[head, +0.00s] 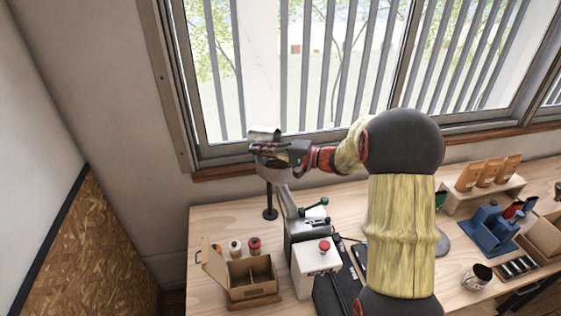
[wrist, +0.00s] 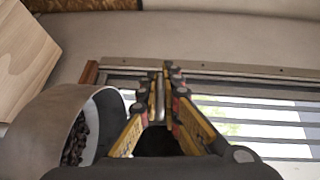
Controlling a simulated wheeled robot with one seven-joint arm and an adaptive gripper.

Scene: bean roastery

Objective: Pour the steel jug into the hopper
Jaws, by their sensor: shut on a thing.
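My gripper (head: 268,149) is raised near the window, and the small grey steel jug (head: 263,134) shows at its fingers. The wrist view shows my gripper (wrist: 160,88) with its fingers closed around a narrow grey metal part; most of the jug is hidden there. The light grey hopper (head: 272,172) is just below the gripper, on a black stand. What looks like the hopper (wrist: 48,118) fills the lower left of the wrist view, with dark beans inside. The jug's exact tilt and contents cannot be told.
The grey machine (head: 310,228) stands right of the hopper stand, with a white box with a red button (head: 318,262) in front. A cardboard box (head: 250,280) is at the left. A metal cup (head: 477,277) and blue holder (head: 490,232) are at the right. The window (head: 300,70) is close behind.

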